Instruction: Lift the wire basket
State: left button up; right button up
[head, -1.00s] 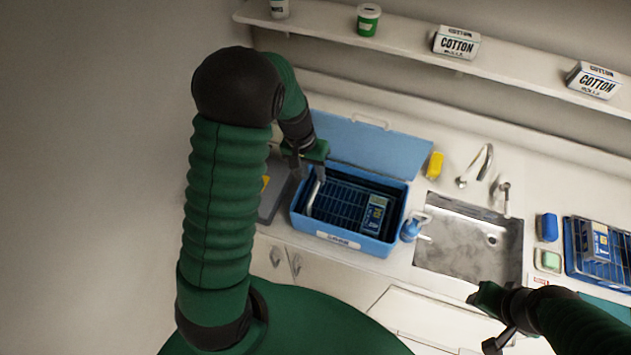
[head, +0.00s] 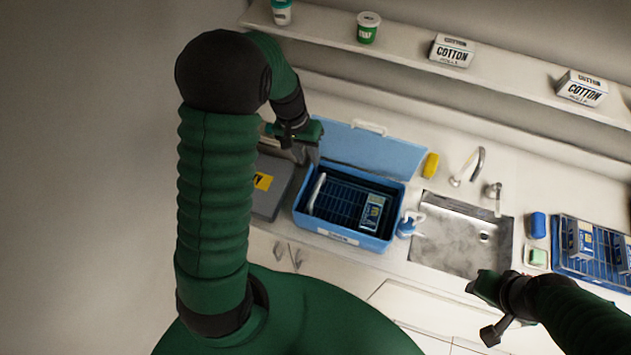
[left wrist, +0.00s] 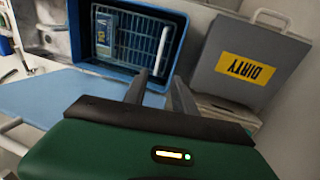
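The wire basket (head: 340,203) sits inside an open blue box (head: 372,242) on the counter, its white handle (head: 318,192) at the left end. A blue and white carton (head: 371,212) lies in the basket. My left gripper (head: 313,156) is above the box's back left corner, apart from the handle. In the left wrist view the left fingers (left wrist: 160,92) are spread with nothing between them, and the basket (left wrist: 130,45) and its handle (left wrist: 161,50) lie just beyond. My right gripper (head: 478,288) is over the counter front near the sink; its fingers are not clear.
The blue lid (head: 372,150) stands open behind the box. A grey case marked DIRTY (left wrist: 245,65) stands beside the box; it shows in the head view (head: 268,195). A shelf (head: 400,55) runs above.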

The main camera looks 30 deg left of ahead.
pick_arm(q)
notch_tip(320, 180, up, 6)
jog(key=a+p, duration=0.1)
jog(key=p, duration=0.3)
jog(key=shift+s+a, duration=0.15)
jog(key=shift+s, duration=0.05)
jog(key=shift+r, duration=0.1)
jog(key=a+r+b, duration=0.3)
jog(key=r, duration=1.3)
jog(key=shift+s+r+b, duration=0.2)
jog(key=shift+s+b, duration=0.15)
jog(key=shift+s, duration=0.1)
jog(key=shift+s, duration=0.1)
